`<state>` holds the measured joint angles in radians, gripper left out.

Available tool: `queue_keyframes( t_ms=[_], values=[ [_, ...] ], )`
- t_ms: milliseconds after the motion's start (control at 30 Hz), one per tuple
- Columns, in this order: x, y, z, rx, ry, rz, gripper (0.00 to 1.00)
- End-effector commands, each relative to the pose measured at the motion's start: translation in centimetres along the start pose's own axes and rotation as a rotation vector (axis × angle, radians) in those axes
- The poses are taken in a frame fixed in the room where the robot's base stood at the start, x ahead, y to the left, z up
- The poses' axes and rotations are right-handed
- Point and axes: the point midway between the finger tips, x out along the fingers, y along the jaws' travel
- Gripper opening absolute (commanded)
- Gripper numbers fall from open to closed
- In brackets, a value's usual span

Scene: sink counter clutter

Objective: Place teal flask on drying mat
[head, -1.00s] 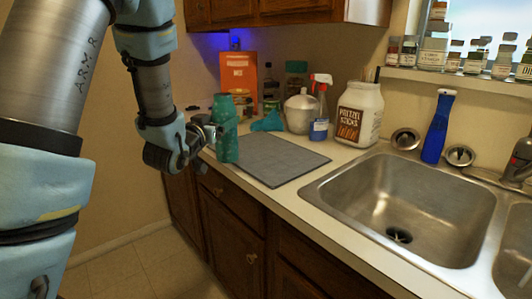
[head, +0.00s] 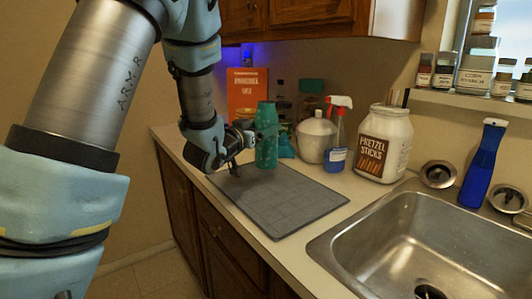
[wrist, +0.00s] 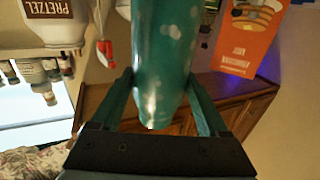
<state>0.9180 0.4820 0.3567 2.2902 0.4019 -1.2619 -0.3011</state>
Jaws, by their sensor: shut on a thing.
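The teal flask (head: 267,136) is upright in the head view, over the far part of the grey drying mat (head: 270,200). My gripper (head: 248,138) reaches it from the left and is shut on it. In the wrist view the flask (wrist: 163,60) stands between the two fingers of my gripper (wrist: 160,100), with the picture turned upside down. The flask's base appears close to the mat's back edge; I cannot tell whether it touches the mat. The near part of the mat is bare.
An orange box (head: 247,92) is at the back. The sink (head: 420,240) lies to the right.

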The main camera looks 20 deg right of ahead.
Motion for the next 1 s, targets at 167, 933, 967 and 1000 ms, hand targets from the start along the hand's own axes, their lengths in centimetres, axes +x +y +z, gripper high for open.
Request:
queue_keyframes(
  t_ms=[167, 933, 967, 1000],
  values=[
    [0.0, 0.0, 1.5, 0.000, 0.000, 0.000, 0.12],
    [0.0, -0.1, 6.0, 0.001, 0.003, -0.001, 0.12],
    [0.0, -0.1, 6.1, 0.001, 0.003, -0.001, 0.12],
    [0.0, 0.0, 6.0, 0.001, 0.001, -0.001, 0.80]
  ],
)
